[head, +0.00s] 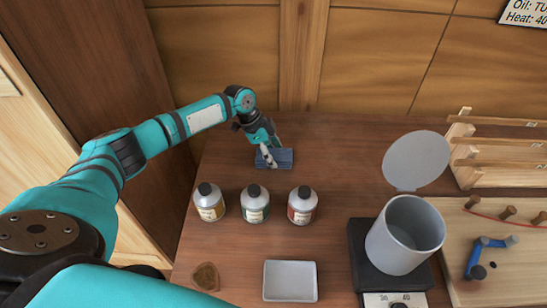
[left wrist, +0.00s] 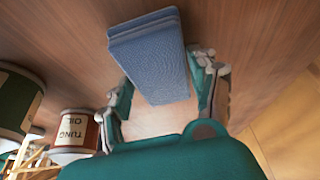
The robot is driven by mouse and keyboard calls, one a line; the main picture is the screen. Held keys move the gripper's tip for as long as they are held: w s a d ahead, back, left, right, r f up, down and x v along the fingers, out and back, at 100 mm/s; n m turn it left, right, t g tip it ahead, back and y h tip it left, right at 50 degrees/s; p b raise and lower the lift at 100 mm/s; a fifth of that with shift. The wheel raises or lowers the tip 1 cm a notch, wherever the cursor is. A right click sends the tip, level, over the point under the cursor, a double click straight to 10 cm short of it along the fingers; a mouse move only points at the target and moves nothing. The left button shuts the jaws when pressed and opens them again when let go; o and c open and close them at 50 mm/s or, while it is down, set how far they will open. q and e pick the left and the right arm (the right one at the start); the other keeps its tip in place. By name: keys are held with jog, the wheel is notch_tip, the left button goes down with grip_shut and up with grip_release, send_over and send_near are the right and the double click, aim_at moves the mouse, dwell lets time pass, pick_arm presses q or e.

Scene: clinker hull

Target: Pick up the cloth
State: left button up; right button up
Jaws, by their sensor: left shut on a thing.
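The cloth (head: 285,159) is a folded blue block at the back of the wooden bench, in the head view. My left gripper (head: 268,155) reaches down onto its left part and is shut on it. In the left wrist view the cloth (left wrist: 150,60) lies between the two fingers of my left gripper (left wrist: 163,92), its layered folded edge showing. I cannot tell whether the cloth is clear of the bench. My right gripper is not in view.
Three black-capped bottles (head: 254,203) stand in a row in front of the cloth; one label reads tung oil (left wrist: 74,134). A grey dish (head: 290,281), a pot with an open lid (head: 405,238) and a wooden rack (head: 500,150) stand nearer or right. Bench right of the cloth is clear.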

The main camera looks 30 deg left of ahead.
pick_arm(q)
jog(key=shift+c, duration=0.3)
jog(key=shift+r, duration=0.3)
notch_tip(320, 180, up, 10)
jog(key=b, duration=0.2)
jog(key=shift+f, duration=0.25)
